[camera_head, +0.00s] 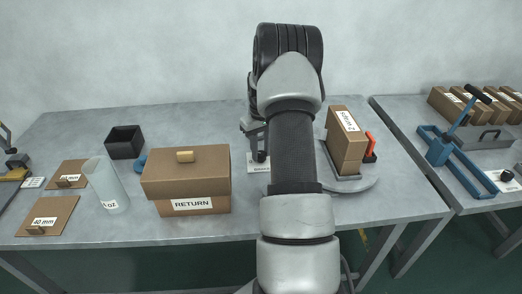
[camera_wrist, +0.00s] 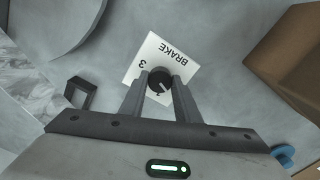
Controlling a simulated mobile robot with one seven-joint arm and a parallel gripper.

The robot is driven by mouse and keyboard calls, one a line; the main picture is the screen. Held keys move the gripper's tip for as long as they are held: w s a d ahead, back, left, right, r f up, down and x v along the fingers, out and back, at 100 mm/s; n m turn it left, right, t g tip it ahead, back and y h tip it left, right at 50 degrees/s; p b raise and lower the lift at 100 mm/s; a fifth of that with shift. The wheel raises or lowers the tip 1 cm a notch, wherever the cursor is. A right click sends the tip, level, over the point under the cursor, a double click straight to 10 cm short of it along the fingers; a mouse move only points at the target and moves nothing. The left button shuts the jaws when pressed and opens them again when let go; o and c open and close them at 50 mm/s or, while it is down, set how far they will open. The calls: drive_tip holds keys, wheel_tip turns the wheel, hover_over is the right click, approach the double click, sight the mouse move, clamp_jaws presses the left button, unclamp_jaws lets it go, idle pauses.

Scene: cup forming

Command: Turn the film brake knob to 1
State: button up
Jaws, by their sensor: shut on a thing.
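The film brake knob (camera_wrist: 159,78) is small, round and black. It sits on a white plate (camera_wrist: 151,58) marked BRAKE, which appears upside down in the wrist view. My gripper (camera_wrist: 160,84) is shut on the knob, with one finger on each side. A pale pointer line on the knob slants toward the lower right, near a digit that looks like 2. A 3 shows at the plate's left; the 1 is not visible, with the right finger covering part of the plate.
A brown RETURN box (camera_head: 186,177) stands left of my arm. A clear cup (camera_head: 107,186) and a black open bin (camera_head: 124,141) are farther left. A brown carton (camera_head: 346,139) stands right of my arm. A blue lever device (camera_head: 458,145) is on the right table.

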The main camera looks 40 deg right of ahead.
drive_tip(key=m, duration=0.3)
drive_tip(key=shift+m, duration=0.4)
drive_tip(key=shift+m+p, duration=0.3)
drive_tip(key=shift+m, duration=1.6)
drive_tip(key=o, duration=1)
drive_tip(key=shift+o, duration=0.2)
wheel_tip(320, 180, up, 18)
drive_tip(key=p, duration=0.2)
drive_tip(key=shift+f, duration=0.25)
